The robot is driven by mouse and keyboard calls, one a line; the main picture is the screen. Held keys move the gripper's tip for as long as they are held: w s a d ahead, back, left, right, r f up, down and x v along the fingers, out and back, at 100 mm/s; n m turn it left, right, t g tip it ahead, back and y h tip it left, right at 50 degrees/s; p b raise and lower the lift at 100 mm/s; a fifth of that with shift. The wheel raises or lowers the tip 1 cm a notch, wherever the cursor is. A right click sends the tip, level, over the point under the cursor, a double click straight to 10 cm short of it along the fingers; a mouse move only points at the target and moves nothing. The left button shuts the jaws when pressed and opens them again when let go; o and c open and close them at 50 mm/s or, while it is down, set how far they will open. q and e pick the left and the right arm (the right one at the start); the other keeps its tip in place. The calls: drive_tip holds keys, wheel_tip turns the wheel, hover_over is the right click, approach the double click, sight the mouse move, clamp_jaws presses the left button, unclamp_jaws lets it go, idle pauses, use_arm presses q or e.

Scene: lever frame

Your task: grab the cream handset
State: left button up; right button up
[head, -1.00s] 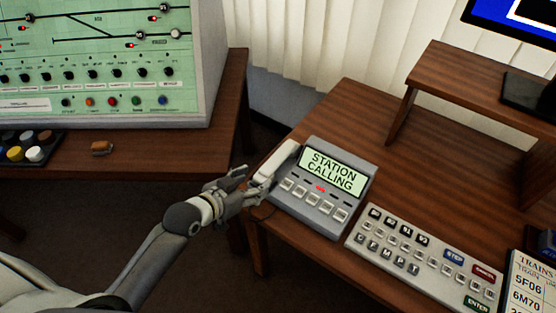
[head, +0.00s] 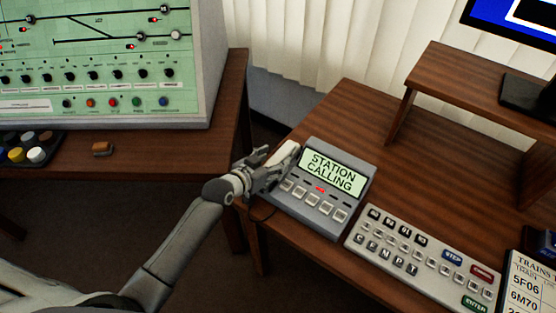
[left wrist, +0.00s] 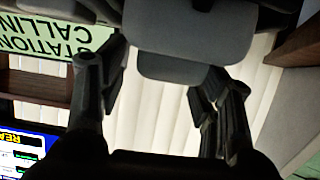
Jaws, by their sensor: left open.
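The cream handset (head: 286,156) lies along the left side of the grey phone unit (head: 335,203), whose screen reads STATION CALLING. My left gripper (head: 270,168) is open at the handset, with its fingers covering the lower part of it. In the left wrist view the open fingers (left wrist: 155,95) stand to either side of a grey, shaded block (left wrist: 180,55), which seems to be the handset's end. I cannot tell whether the fingers touch it. My right gripper is not in view.
A keypad panel (head: 425,258) lies right of the phone unit on the wooden desk (head: 345,115). A raised shelf (head: 460,85) stands behind it. A green signal panel (head: 95,65) is on another desk at left. A dark gap separates the desks.

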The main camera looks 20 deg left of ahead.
use_arm(q)
drive_tip(key=shift+w+d+f, duration=0.15)
drive_tip(key=shift+w+f, duration=0.05)
drive_tip(key=shift+w, duration=0.2)
drive_tip(key=c, duration=1.1)
drive_tip(key=shift+r, duration=0.1)
drive_tip(key=shift+c, duration=0.5)
drive_tip(key=shift+r, duration=0.1)
